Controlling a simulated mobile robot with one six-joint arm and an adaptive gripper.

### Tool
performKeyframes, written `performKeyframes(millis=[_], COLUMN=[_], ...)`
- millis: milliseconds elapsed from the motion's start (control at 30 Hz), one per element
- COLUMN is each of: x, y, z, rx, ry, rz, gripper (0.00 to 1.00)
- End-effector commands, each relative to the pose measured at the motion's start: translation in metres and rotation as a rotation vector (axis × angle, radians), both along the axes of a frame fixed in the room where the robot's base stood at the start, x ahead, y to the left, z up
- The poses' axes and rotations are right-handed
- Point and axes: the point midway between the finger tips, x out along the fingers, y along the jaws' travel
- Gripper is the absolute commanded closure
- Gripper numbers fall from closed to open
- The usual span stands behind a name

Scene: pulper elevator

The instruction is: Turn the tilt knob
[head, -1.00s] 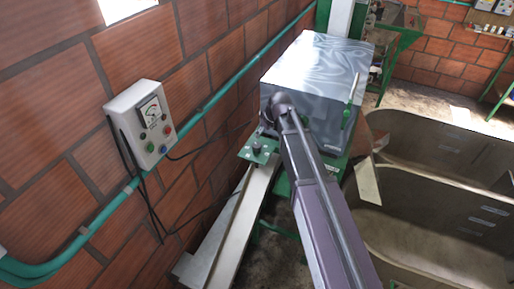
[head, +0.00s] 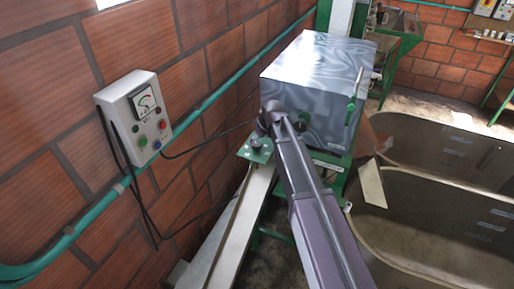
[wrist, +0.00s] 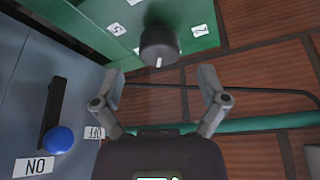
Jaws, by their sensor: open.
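The tilt knob (wrist: 159,45) is a dark round knob with a white pointer mark, on a green plate (wrist: 205,30) with white number labels. In the head view the green plate (head: 262,157) sits at the near left of the shiny metal box, with the dark knob (head: 257,144) on it. My gripper (wrist: 161,85) is open and empty in the wrist view. Its two fingers are spread left and right, and the knob shows between and beyond the fingertips, apart from them. In the head view my arm reaches to the plate's right side; its fingers cannot be made out.
A lever with a blue ball (wrist: 59,140) and ON/OFF labels is left of my gripper. The metal box (head: 318,62) stands beyond my arm. A grey control box (head: 134,117) and green pipe (head: 207,103) run along the brick wall. Large basins (head: 440,190) lie at right.

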Motion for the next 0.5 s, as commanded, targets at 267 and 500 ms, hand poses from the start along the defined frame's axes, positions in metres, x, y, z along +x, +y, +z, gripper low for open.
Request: performKeyframes(millis=[267, 500], x=[0.006, 0.008], y=[0.006, 0.008], z=[-0.022, -0.029], rx=[0.0, 0.0], ry=[0.0, 0.0], rz=[0.0, 0.0], gripper=[0.07, 0.07])
